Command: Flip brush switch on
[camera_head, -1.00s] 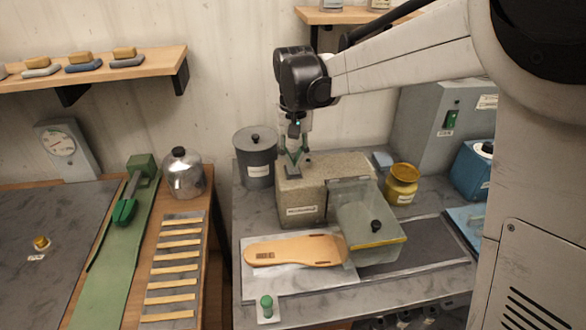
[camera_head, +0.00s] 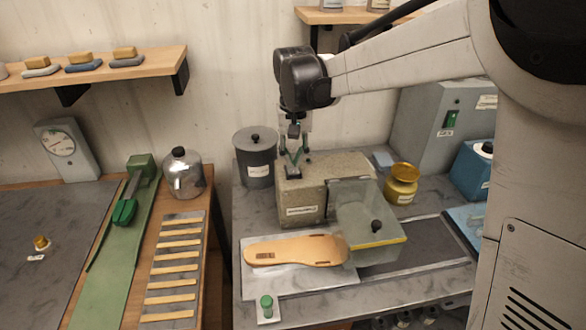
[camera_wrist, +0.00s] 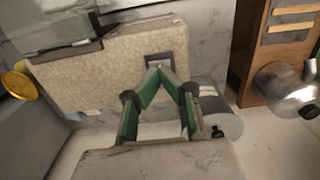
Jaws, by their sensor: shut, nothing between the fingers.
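A beige speckled machine housing (camera_head: 318,171) stands on the grey bench, with a label on its front. On its top left corner is a small dark switch plate (camera_head: 293,174), which also shows in the wrist view (camera_wrist: 153,60). My gripper (camera_head: 294,164) points down over this plate. In the wrist view the green fingers (camera_wrist: 159,70) meet in a point at the plate, shut and empty. The tips overlap the switch, hiding most of it; I cannot tell its position or whether they touch it.
A clear guard box (camera_head: 368,225) sits at the machine's front right, beside a tan sole (camera_head: 295,250). A grey lidded pot (camera_head: 256,158) stands close left of the gripper, a yellow jar (camera_head: 402,183) to the right. A green button (camera_head: 267,303) is at the bench front.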

